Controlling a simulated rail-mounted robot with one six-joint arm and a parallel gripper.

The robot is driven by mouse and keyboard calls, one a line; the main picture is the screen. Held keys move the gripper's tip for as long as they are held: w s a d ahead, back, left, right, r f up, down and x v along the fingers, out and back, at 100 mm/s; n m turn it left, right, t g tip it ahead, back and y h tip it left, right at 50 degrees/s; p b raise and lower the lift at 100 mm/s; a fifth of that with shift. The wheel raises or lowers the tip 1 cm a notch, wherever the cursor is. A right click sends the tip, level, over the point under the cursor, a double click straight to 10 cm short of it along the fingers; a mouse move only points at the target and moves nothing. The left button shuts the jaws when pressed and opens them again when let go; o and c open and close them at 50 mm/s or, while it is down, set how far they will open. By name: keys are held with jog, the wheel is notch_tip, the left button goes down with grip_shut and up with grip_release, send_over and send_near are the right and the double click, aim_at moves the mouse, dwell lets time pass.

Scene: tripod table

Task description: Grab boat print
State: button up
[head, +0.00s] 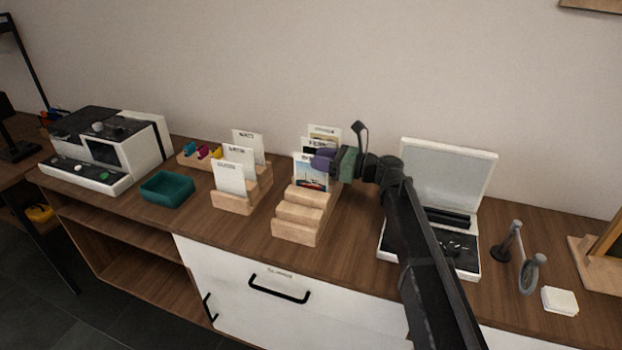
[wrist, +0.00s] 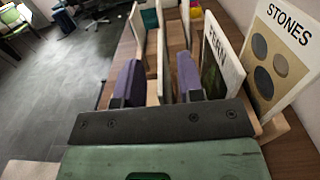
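The boat print (head: 311,174) is a card with a boat on blue water, upright in the wooden stepped rack (head: 297,212) in the head view. My gripper (head: 326,159) is at its upper edge, with purple fingers over its top right part. In the wrist view the two purple fingers (wrist: 160,80) stand apart. A thin pale card edge (wrist: 160,58) shows between them, probably the boat print, its picture face hidden. The fingers do not look closed on it. The fern card (wrist: 219,62) stands just beyond the right finger.
The stones card (wrist: 281,55) stands behind the fern card. Left of the rack is another card rack (head: 236,203) with several cards. A teal tray (head: 167,189) and a white machine (head: 105,150) are farther left. An open white case (head: 448,170) is on the right.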

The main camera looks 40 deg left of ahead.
jog(key=shift+x, duration=0.85)
grip_shut()
